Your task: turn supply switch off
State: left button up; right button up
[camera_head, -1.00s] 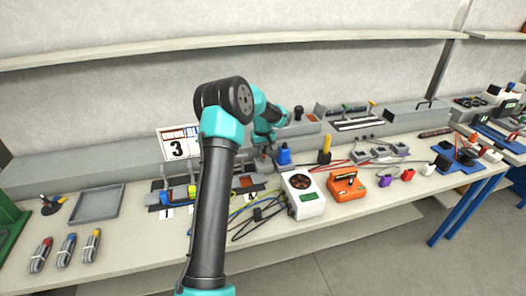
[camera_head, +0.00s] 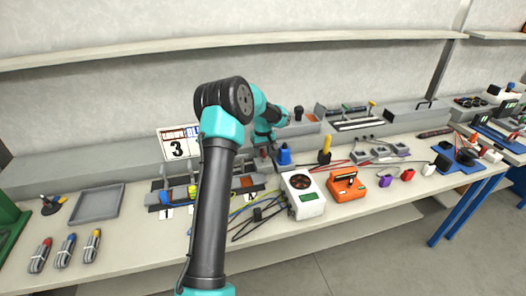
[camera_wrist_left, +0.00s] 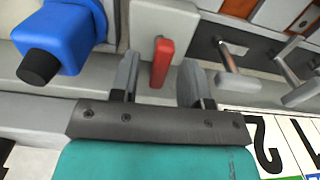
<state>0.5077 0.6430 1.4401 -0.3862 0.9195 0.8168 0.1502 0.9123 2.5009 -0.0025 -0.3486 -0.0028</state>
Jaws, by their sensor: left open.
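A small red lever (camera_wrist_left: 162,62), which looks like the supply switch, stands up from a grey panel in the left wrist view. My left gripper (camera_wrist_left: 160,82) is open, with one finger on each side of the lever. I see gaps between the lever and both fingers, and nothing is held. In the head view my left gripper (camera_head: 264,152) points down at the bench, left of the blue part (camera_head: 284,156). The lever is hard to make out there. My right gripper is not in view.
The blue part (camera_wrist_left: 62,38) with a black end stands close beside the fingers. Metal levers (camera_wrist_left: 235,68) and a number card (camera_wrist_left: 270,140) lie on the other side. A white meter (camera_head: 303,196) and orange box (camera_head: 346,187) stand to the right. A grey tray (camera_head: 97,203) is empty.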

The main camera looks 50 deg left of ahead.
aim_at(263, 152)
pick_arm(q)
notch_tip(263, 152, up, 17)
jog(key=shift+r, duration=0.2)
dwell(0.6)
jog(key=shift+d, duration=0.1)
